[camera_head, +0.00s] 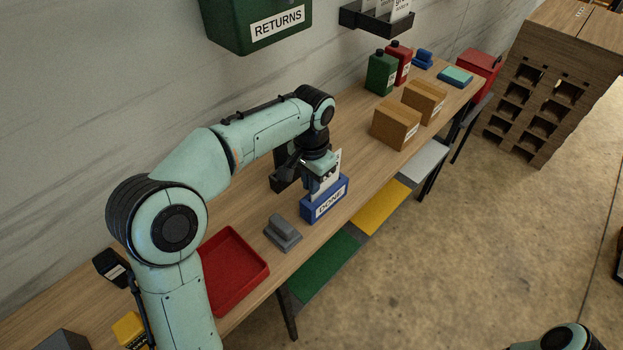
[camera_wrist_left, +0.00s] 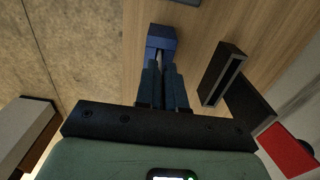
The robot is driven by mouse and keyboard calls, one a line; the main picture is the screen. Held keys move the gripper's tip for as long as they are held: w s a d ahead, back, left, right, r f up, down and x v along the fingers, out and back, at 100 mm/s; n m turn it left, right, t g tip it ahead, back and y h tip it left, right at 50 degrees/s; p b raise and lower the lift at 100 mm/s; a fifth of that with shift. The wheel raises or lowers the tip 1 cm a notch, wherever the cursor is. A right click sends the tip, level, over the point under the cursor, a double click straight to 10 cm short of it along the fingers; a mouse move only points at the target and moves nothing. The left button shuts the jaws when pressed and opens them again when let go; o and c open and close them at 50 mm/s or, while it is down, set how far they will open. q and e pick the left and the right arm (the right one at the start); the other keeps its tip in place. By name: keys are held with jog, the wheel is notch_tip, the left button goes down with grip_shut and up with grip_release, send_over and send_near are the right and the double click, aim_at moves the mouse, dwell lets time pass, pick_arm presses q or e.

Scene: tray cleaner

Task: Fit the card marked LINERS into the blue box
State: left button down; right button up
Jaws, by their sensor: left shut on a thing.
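The blue box (camera_head: 324,206), labelled DONE, stands near the front edge of the bench; it also shows in the left wrist view (camera_wrist_left: 162,37). My left gripper (camera_head: 318,172) is directly above it, pointing down, shut on a white card (camera_head: 331,180). The card is upright, and its lower edge meets the top of the box; I cannot tell how deep it sits in the slot. Its lettering is mostly covered by the fingers and cannot be read. In the left wrist view the closed fingers (camera_wrist_left: 164,85) reach toward the box. My right gripper is out of view.
A dark holder (camera_head: 284,180) stands close behind the box. A grey block-like object (camera_head: 283,233) and a red tray (camera_head: 232,270) lie to the left. Cardboard boxes (camera_head: 396,124) and bottles (camera_head: 381,73) stand farther right. A wall rack (camera_head: 374,22) holds more cards.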

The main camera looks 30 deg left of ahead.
pick_arm(q)
jog(key=shift+f+b, duration=0.85)
jog(key=shift+f, duration=1.1)
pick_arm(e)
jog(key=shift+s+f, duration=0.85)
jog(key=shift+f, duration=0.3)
pick_arm(q)
jog(key=c, duration=1.2)
grip_release()
jog(key=shift+o, duration=0.2)
notch_tip(320, 180, up, 13)
jog(key=p, duration=0.3)
jog(key=shift+r, duration=0.2)
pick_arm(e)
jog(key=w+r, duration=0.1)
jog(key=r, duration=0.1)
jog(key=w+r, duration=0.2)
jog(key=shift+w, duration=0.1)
